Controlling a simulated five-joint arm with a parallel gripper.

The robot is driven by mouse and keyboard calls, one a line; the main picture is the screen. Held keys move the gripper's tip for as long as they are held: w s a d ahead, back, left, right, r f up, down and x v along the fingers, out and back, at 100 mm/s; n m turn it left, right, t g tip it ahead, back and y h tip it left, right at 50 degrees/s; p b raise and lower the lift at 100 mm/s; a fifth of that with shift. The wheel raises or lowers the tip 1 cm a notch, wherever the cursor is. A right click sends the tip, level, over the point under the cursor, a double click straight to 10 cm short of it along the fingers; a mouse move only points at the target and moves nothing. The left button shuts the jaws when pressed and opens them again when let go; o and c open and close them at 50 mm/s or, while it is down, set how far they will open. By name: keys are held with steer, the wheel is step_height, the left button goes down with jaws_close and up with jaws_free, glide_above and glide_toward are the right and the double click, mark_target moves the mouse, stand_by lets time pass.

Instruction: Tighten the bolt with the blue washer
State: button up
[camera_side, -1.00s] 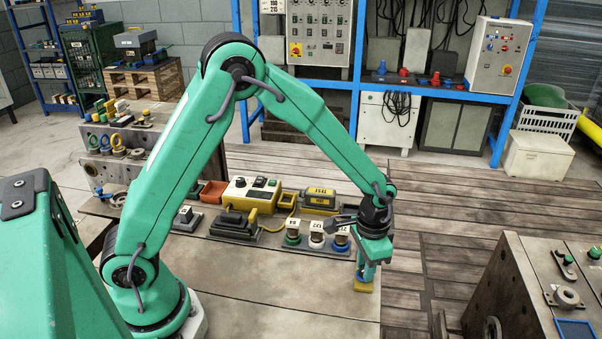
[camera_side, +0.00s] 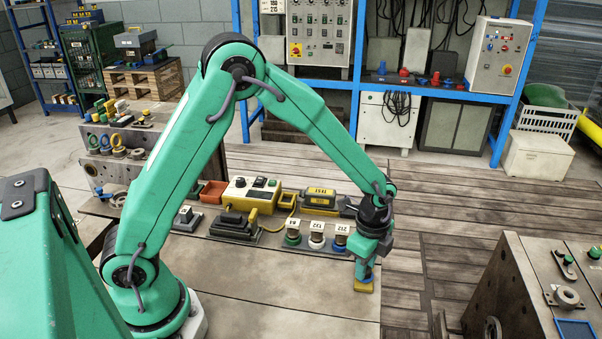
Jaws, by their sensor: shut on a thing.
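My gripper (camera_side: 368,264) points down at the front right of the bench. Its fingers are shut around the head of the bolt, which they hide. The blue washer (camera_side: 365,277) shows just below the fingertips, on a small yellow block (camera_side: 364,287) near the bench's right edge. Left of the gripper stand three dark-topped pieces with white number labels: one with a green ring (camera_side: 292,239), one with a white ring (camera_side: 316,241) and one with a blue ring (camera_side: 339,244).
A yellow-and-white control box (camera_side: 251,192), a dark tool on a plate (camera_side: 236,224) and a yellow-and-black tester (camera_side: 319,198) sit behind on the bench. A metal mould block (camera_side: 520,290) stands at right, across a gap. The bench front (camera_side: 280,295) is clear.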

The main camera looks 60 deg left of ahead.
steer(key=m, duration=0.4)
steer(key=shift+w+d+r+m, duration=0.1)
steer(key=shift+r+m, duration=0.05)
steer(key=shift+m, duration=0.15)
steer(key=m, duration=0.4)
steer(key=shift+m, duration=0.3)
steer(key=m, duration=0.4)
steer(key=shift+m, duration=2.1)
steer(key=o, duration=1)
